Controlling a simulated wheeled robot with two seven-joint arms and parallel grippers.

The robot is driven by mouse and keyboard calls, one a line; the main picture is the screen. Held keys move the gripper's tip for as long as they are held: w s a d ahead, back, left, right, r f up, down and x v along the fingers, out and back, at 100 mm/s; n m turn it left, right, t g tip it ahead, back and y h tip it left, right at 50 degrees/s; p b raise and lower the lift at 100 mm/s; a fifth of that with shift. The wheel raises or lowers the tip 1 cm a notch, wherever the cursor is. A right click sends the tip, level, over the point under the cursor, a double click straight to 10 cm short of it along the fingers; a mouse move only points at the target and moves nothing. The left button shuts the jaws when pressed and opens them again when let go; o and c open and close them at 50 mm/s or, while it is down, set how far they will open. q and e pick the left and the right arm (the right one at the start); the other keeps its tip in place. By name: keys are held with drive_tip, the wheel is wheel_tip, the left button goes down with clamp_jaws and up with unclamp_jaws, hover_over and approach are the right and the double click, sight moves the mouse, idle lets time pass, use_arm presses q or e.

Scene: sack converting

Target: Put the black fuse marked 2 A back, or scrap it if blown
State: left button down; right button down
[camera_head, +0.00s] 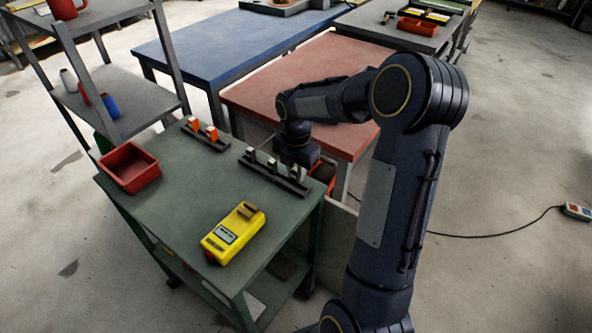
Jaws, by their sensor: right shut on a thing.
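My right gripper (297,160) is over the right end of a dark rack (284,182) on the green cart. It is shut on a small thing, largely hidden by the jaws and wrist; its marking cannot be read. Small pale-topped fuses (250,153) stand in the same rack, left of the gripper. A second dark rack (205,138) farther back holds orange fuses (212,132). A yellow tester (232,238) with a small display lies at the front of the cart; its reading is too small to make out. My left gripper is out of view.
A red open bin (130,168) stands at the cart's left edge and looks empty. The green cart top (185,190) is clear between bin, racks and tester. A grey shelf (125,95) stands at left; red (335,75) and blue (225,50) tables stand behind.

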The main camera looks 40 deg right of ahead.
drive_tip(key=shift+f, duration=0.35)
drive_tip(key=c, duration=1.3)
unclamp_jaws()
drive_tip(key=shift+c, duration=0.2)
drive_tip(key=shift+r, duration=0.1)
